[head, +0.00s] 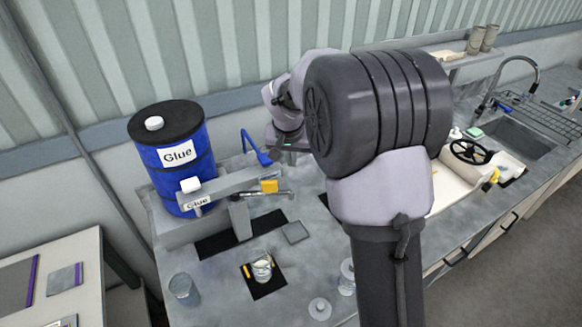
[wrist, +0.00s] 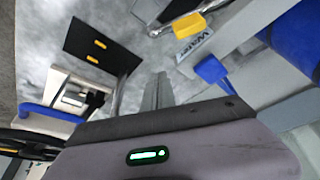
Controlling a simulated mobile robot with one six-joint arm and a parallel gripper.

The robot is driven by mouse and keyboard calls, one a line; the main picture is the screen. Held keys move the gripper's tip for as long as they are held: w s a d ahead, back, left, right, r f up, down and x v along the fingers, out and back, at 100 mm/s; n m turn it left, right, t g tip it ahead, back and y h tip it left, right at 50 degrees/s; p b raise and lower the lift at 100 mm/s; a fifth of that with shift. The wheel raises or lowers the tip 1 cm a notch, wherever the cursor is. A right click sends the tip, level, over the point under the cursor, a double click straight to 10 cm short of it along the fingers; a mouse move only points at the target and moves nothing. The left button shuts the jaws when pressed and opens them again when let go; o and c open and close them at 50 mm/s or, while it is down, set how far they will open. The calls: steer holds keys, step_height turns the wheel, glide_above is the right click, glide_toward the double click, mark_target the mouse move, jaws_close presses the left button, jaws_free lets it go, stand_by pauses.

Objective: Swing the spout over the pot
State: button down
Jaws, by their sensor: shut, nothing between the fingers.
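The spout (head: 283,193) is a thin metal pipe below a yellow tab (head: 270,185). It points right across the bench, its end behind and to the right of the glass pot (head: 262,263). The pot stands on a black mat with yellow marks. In the wrist view, part of the metal spout (wrist: 158,26) shows at the top by the yellow tab (wrist: 189,25). My gripper (wrist: 159,82) is shut and empty, apart from the spout and tab. In the head view, my own arm covers much of the gripper area, so the fingertips are not clear.
A blue Glue drum (head: 174,152) stands behind left. A blue lever (head: 255,148) rises near my wrist and shows close to my fingers in the wrist view (wrist: 211,69). Glass vessels (head: 183,287) stand at the front. A sink (head: 515,137) lies at right.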

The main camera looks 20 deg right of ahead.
mark_target(265, 192)
step_height(265, 192, down, 8)
steer(key=s+b, duration=0.1)
steer(key=shift+a, duration=0.25)
steer(key=shift+s+f+b, duration=0.1)
steer(key=shift+s+b, duration=0.05)
steer(key=shift+b, duration=0.2)
